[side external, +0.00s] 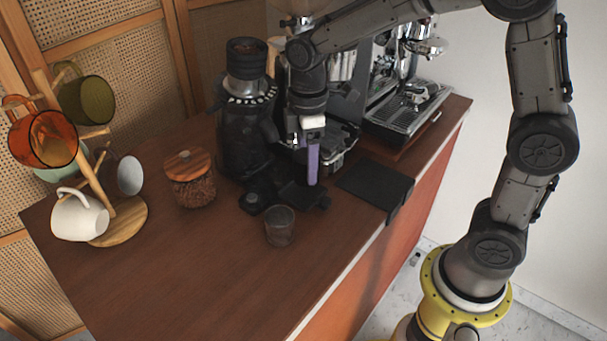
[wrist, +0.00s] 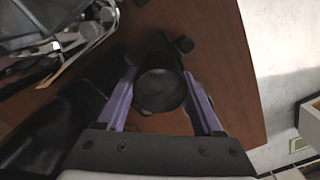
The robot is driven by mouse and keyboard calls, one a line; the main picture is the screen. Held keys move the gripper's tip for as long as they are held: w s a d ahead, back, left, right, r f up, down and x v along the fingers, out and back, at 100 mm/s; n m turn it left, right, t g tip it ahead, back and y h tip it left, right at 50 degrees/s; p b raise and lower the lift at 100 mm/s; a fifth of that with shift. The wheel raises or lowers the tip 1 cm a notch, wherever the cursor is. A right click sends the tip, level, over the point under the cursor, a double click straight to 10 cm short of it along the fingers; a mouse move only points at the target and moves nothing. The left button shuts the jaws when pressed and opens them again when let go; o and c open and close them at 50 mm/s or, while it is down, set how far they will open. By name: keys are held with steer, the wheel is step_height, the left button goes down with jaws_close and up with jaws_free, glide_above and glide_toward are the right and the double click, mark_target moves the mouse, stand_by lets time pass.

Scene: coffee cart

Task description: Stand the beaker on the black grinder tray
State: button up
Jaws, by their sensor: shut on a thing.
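The beaker (wrist: 160,91) is a dark round vessel seen from above in the wrist view, between the two purple fingers. My gripper (wrist: 160,100) is shut on it. In the side view my gripper (side external: 308,172) points down in front of the grinder, with one purple finger plain to see. There the beaker is hard to make out against the dark background. The black grinder tray (side external: 305,196) lies low at the grinder's foot, just below my gripper. I cannot tell whether the beaker touches it.
The black grinder (side external: 243,140) stands close behind to the left. A glass tumbler (side external: 280,226) stands in front on the wooden counter. A black mat (side external: 375,184) lies to the right, near the espresso machine (side external: 408,112). A lidded jar (side external: 190,180) and mug tree (side external: 125,218) are left.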

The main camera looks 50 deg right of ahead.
steer(key=shift+w+f, duration=0.4)
steer(key=shift+f, duration=0.8)
steer(key=shift+w+f, duration=0.1)
steer(key=shift+f, duration=0.8)
steer(key=o, duration=1.4)
steer(key=shift+f, duration=0.15)
step_height(320, 180, up, 12)
steer(key=m+t, duration=0.3)
steer(key=m, duration=0.2)
glide_toward(303, 176)
steer(key=s+d+r, duration=0.3)
steer(key=s+d, duration=0.2)
steer(key=s+d+f+m+t, duration=0.1)
steer(key=s+m, duration=0.1)
steer(key=s, duration=0.3)
steer(key=s+f+m+t, duration=0.1)
steer(key=s+f+m, duration=0.1)
steer(key=s, duration=0.3)
steer(key=shift+s+d+f+m+t, duration=0.3)
steer(key=shift+s+d+m+t, duration=0.1)
steer(key=shift+m, duration=0.3)
